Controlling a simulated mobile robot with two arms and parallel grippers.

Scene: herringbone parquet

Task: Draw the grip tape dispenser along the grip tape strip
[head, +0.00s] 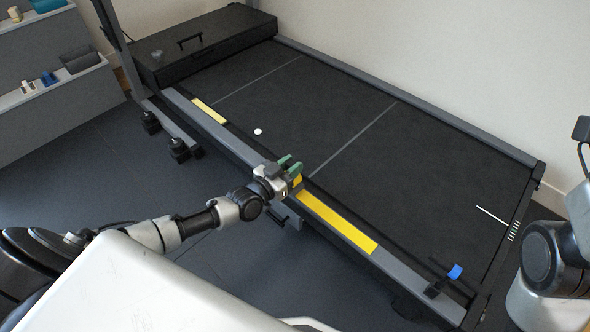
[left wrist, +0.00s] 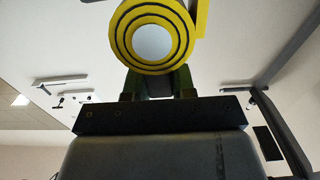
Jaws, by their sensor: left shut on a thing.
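My left gripper (head: 291,168), with green fingers, is at the near side rail of the black treadmill-like deck. It is shut on the grip tape dispenser, whose yellow part (head: 297,181) shows beside the fingers. In the left wrist view the dispenser is a yellow roll (left wrist: 125,38) with dark rings and a pale round centre, held between the green fingers. The yellow grip tape strip (head: 337,222) lies along the near rail, right of the gripper. A shorter yellow piece (head: 209,110) lies on the rail farther left. The rail under the gripper is partly hidden.
The dark deck (head: 400,170) is mostly bare, with a small white disc (head: 258,131). A blue-topped black fitting (head: 455,271) stands at the rail's right end. A black motor housing (head: 205,45) is at the far left end. Grey shelves (head: 50,110) stand left.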

